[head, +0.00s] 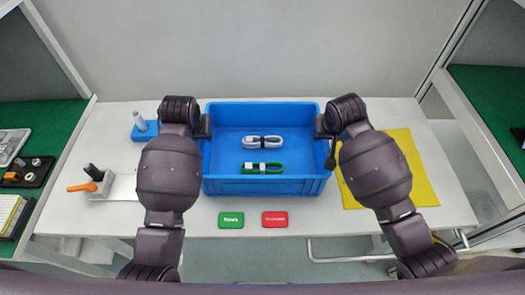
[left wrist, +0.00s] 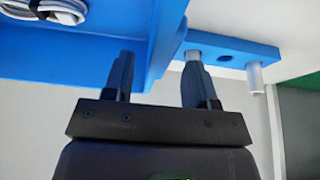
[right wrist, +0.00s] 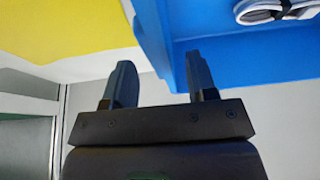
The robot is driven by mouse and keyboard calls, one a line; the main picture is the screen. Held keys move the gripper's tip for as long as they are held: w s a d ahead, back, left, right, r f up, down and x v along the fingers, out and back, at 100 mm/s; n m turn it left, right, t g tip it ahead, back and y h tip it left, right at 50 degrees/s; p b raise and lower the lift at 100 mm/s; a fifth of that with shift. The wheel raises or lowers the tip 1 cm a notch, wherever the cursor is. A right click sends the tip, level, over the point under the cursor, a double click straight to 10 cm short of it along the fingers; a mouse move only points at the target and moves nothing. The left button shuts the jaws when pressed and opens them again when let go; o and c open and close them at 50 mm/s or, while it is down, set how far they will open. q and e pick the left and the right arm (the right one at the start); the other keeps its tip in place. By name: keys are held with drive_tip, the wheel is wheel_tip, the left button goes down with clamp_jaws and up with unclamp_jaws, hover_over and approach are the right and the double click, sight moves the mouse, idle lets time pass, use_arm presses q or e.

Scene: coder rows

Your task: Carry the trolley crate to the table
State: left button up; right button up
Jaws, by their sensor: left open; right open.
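The blue crate (head: 262,187) sits upright on the white table (head: 320,222), between my two arms. It holds a white cable bundle (head: 262,141) and a green cable bundle (head: 263,168). My left gripper (head: 205,127) is open at the crate's left side wall; in the left wrist view its fingers (left wrist: 160,80) stand either side of that wall. My right gripper (head: 322,127) is open at the right side wall; in the right wrist view its fingers (right wrist: 160,80) stand either side of the wall. I cannot tell whether any finger touches the crate.
A yellow mat (head: 415,165) lies right of the crate, partly behind my right arm. A blue holder with a pale cylinder (head: 143,128) and an orange-handled clamp (head: 90,184) stand at left. Green (head: 231,220) and red (head: 275,219) labelled plates lie at the front edge. Green-topped surfaces flank both sides.

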use_arm(q)
drive_tip(key=shift+x, duration=1.05)
use_arm(e)
drive_tip(key=shift+x, duration=1.05)
use_arm(q)
clamp_jaws()
use_arm(e)
clamp_jaws()
